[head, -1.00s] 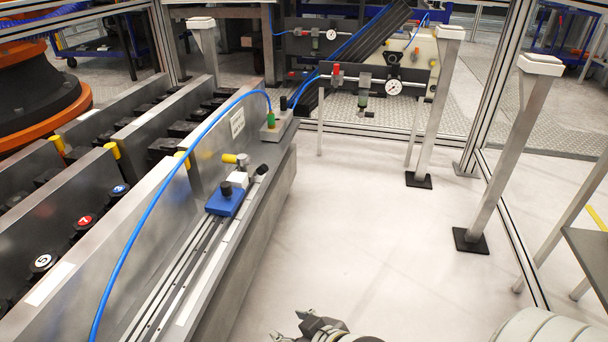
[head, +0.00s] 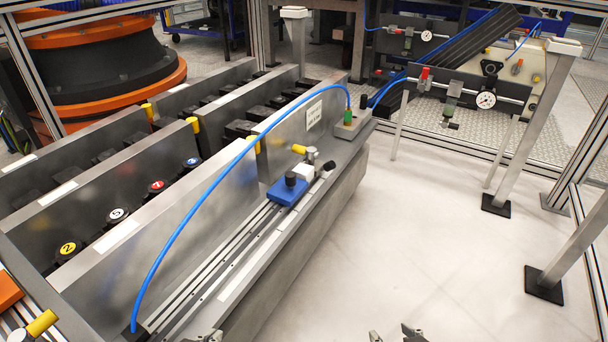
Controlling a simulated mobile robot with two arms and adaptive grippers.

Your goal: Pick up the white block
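A small white block (head: 304,171) sits against the blue carriage (head: 287,193) on the long rail of the drive unit, beside a grey and yellow fitting (head: 307,153). At the bottom edge of the head view, the tips of my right gripper (head: 394,335) show, spread apart, with nothing seen between them. A small metal tip of my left gripper (head: 205,337) shows at the bottom edge; the rest of it is cut off. Both grippers are in front of the white block and well apart from it.
A blue hose (head: 200,208) arches over the rail from its near end to a green fitting (head: 348,116). Tall metal plates (head: 190,215) stand left of the rail. Posts (head: 530,125) stand at the right. The pale floor (head: 420,220) right of the unit is clear.

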